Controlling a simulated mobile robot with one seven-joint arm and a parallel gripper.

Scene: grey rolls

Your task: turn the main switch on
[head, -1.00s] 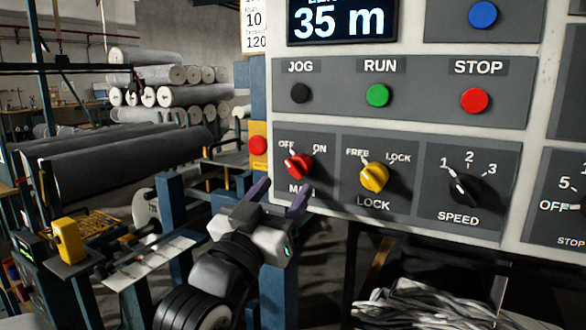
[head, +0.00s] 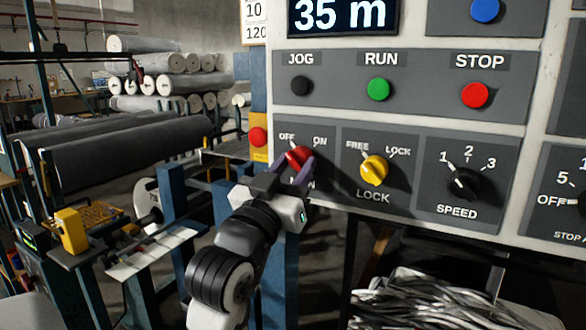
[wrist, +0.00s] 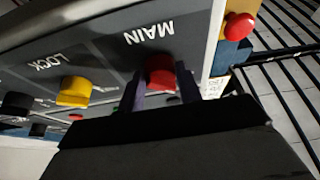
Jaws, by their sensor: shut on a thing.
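The red main switch (head: 297,157) sits on the grey panel under the labels OFF and ON, and its white pointer is toward OFF. My gripper (head: 291,168) is at the switch, its two purple fingers on either side of the red knob and shut on it. In the wrist view the red knob (wrist: 161,73) shows between the fingers, beside the upside-down label MAIN. The fingers partly cover the knob and the MAIN label in the head view.
Right of it are the yellow LOCK knob (head: 374,169) and the black SPEED knob (head: 464,184). Above are the black JOG (head: 301,86), green RUN (head: 378,89) and red STOP (head: 474,95) buttons. A red button on a yellow box (head: 258,137) stands close on the left.

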